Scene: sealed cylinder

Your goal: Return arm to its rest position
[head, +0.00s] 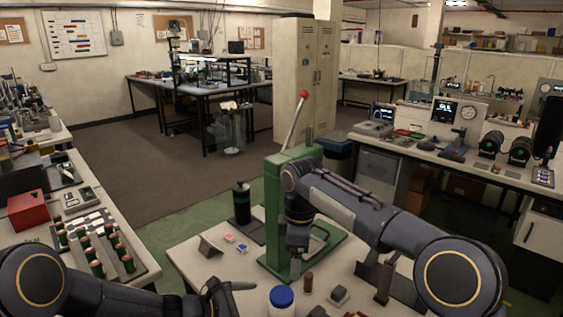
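My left arm comes in along the bottom left edge, and its gripper (236,288) is low over the front of the white table (190,262). Its fingers are dark and partly cut off, so I cannot tell whether it is open or shut. My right arm crosses in front of a green lever press (273,200) with a red-knobbed lever. The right gripper (296,250) points down in front of the press, beside its frame. Its fingertips are small and dark, and I cannot tell their opening or whether they hold anything.
A blue-capped jar (282,298) and a brown cylinder (308,283) stand at the table's front. A left bench holds a rack of green cylinders (97,268) and a red box (29,210).

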